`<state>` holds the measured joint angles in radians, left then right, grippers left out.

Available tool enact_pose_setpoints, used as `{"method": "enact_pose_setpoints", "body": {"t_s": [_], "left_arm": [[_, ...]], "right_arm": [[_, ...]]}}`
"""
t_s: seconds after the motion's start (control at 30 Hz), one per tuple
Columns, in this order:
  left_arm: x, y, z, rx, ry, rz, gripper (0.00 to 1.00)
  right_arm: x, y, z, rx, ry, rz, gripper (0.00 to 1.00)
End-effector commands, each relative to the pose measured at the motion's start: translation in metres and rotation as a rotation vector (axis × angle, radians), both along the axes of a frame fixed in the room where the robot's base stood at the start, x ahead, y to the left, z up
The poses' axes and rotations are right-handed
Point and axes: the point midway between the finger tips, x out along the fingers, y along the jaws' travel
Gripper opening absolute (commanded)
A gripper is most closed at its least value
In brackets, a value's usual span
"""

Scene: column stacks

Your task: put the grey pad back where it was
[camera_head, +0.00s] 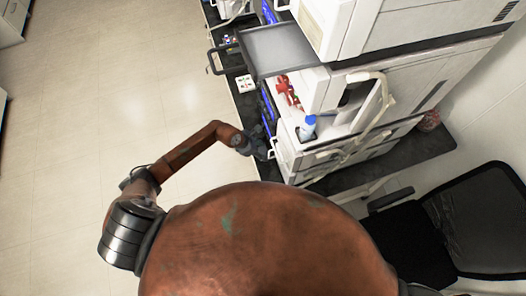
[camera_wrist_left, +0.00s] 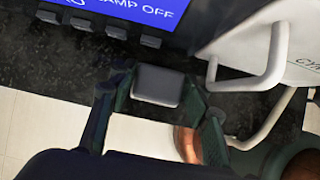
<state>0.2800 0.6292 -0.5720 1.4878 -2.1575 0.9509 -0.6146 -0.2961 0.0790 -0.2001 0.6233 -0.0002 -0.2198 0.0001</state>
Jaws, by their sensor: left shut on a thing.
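The grey pad (camera_wrist_left: 158,86) is a small dark-grey block with rounded edges. In the left wrist view it sits between the two fingers of my left gripper (camera_wrist_left: 152,98), which is shut on it. Behind it is a dark speckled surface, below the blue display; I cannot tell whether the pad touches that surface. In the head view my left gripper (camera_head: 257,142) is at the front left side of the white instrument stack, and the pad cannot be made out there. My right gripper is not in view.
White stacked instruments (camera_head: 400,82) stand on a dark bench (camera_head: 442,146). A grey tray (camera_head: 277,48) juts out above. White handles (camera_wrist_left: 277,62) are close right of the gripper. A blue display (camera_wrist_left: 150,10) with buttons is above. A chair (camera_head: 470,215) is right; left floor is clear.

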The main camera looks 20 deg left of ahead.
Motion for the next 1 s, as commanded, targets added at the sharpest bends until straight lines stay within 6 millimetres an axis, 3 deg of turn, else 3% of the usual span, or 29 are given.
{"method": "enact_pose_setpoints", "body": {"t_s": [0.17, 0.37, 0.4, 0.67, 1.0], "left_arm": [[-0.002, 0.002, -0.009, 0.002, 0.003, 0.002, 0.18], [-0.002, 0.002, -0.01, 0.003, 0.003, 0.002, 0.18], [-0.002, 0.002, -0.011, 0.002, 0.004, 0.001, 0.45], [-0.002, 0.002, -0.01, 0.002, 0.004, 0.001, 0.62], [-0.003, 0.004, -0.006, 0.003, 0.003, 0.001, 0.62]], "right_arm": [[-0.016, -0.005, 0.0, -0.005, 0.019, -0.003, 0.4], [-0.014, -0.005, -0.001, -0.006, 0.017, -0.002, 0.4], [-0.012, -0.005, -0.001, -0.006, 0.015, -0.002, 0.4], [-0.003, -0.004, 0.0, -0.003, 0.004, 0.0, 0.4], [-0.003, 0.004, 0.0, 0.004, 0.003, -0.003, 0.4]]}}
